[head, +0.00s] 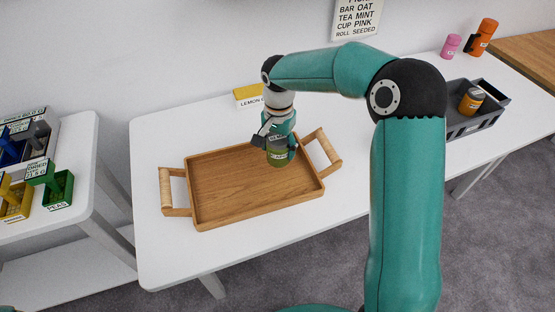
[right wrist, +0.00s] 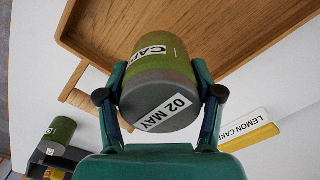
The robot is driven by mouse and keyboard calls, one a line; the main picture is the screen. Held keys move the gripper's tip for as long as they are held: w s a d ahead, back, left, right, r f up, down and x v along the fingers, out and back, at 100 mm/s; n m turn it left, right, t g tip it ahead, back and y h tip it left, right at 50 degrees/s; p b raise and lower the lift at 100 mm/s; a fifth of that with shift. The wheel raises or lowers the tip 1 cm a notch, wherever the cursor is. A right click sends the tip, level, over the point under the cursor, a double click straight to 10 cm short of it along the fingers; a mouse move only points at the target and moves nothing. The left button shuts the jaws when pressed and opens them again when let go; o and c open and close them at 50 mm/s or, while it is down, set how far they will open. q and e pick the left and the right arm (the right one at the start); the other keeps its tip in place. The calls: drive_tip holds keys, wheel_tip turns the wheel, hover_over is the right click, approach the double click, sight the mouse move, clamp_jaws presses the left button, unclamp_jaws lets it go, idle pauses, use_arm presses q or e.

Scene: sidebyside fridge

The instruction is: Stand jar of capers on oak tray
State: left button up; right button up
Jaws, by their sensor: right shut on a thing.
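The jar of capers (head: 278,156) is green with a grey lid and a white label. It is over the right part of the oak tray (head: 225,180), a wooden tray with two light handles. My right gripper (head: 277,143) is shut on the jar. In the right wrist view the jar (right wrist: 160,75) sits between the two fingers, its lid reading "02 MAY" towards the camera. The tray (right wrist: 215,45) lies beyond it. Whether the jar's base touches the tray is hidden. My left gripper is not in view.
A yellow lemon cake box (head: 247,93) lies behind the tray. A dark caddy (head: 478,118) with an orange jar (head: 471,101) stands right. Pink (head: 451,46) and orange (head: 484,36) containers stand further back. A side table at left holds coloured bins (head: 58,189). The white table's front left is clear.

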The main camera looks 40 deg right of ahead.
sight(278, 137)
drive_tip(key=shift+f, duration=2.65)
drive_tip(key=shift+f, duration=0.1)
drive_tip(key=o, duration=1.5)
wheel_tip(278, 137, up, 12)
drive_tip(key=shift+r, duration=0.15)
